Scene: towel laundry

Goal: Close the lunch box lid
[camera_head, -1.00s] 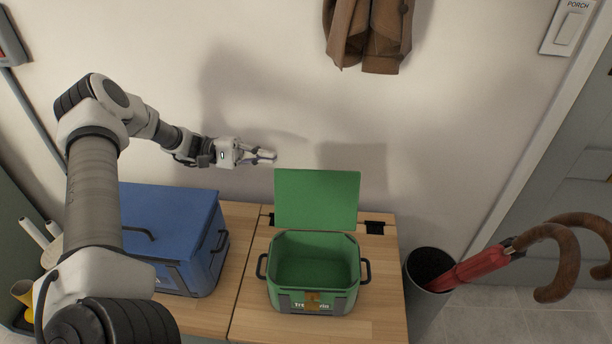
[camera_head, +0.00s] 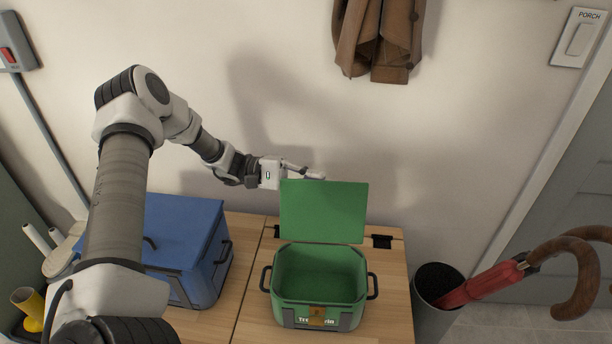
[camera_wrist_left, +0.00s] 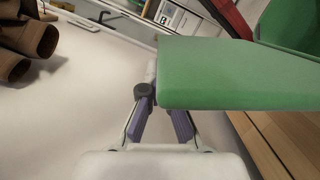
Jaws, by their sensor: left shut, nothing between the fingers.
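The green lunch box (camera_head: 320,298) stands on a wooden top with its lid (camera_head: 325,215) raised upright at the back edge. The box is empty inside as far as I see. My left gripper (camera_head: 312,174) is shut and empty, just above and behind the lid's top left edge. In the left wrist view the lid (camera_wrist_left: 240,78) lies close in front of the gripper (camera_wrist_left: 160,105) and partly hides its fingers. I cannot tell whether they touch. My right gripper is not in view.
A closed blue box (camera_head: 178,235) stands left of the lunch box. A bin (camera_head: 438,290) with a red umbrella (camera_head: 482,284) stands to the right. A brown coat (camera_head: 378,40) hangs on the wall behind. The wooden top (camera_head: 245,300) is bare between the boxes.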

